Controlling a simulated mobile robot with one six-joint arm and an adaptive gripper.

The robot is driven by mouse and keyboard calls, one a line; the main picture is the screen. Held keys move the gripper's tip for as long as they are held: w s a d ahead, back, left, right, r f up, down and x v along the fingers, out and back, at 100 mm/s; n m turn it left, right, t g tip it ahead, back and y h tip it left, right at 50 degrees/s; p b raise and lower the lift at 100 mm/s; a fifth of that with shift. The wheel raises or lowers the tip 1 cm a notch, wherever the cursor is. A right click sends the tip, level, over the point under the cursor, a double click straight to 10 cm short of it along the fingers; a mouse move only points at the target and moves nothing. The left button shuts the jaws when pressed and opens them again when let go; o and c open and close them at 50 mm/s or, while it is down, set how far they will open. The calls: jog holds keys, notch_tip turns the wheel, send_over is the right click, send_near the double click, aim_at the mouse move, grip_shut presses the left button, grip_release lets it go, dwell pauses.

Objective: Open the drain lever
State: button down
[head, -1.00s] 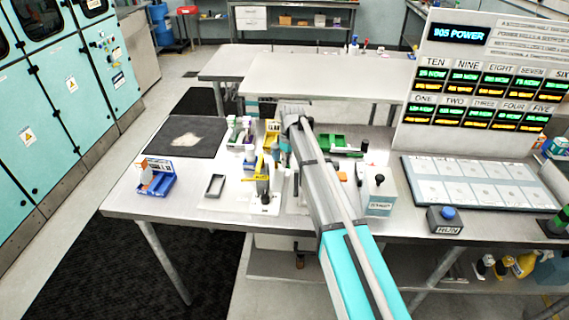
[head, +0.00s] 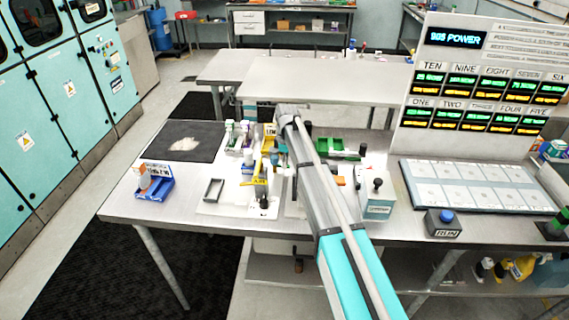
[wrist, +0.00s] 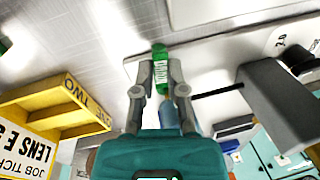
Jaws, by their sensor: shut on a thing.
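In the wrist view my gripper (wrist: 162,72) has its two grey fingers closed on a small green piece with a white label (wrist: 160,62). A blue part (wrist: 168,112) shows between the fingers, nearer the palm. I cannot tell whether the green piece is the drain lever. A dark rod (wrist: 217,90) runs from a grey block (wrist: 275,98) toward the right finger; whether they touch is unclear. In the head view my arm reaches over the workbench (head: 165,205), and its links hide the gripper tips and what they hold.
In the wrist view a yellow ticket holder (wrist: 52,110) stands close on the left. On the bench are a blue tray (head: 157,190), a green tray (head: 340,148), a white box with a black knob (head: 377,208) and a RUN button box (head: 444,222). A dark mat (head: 180,141) lies left.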

jog(key=c, duration=0.7)
grip_release()
jog(key=shift+s+m, duration=0.15)
jog(key=shift+m, duration=0.15)
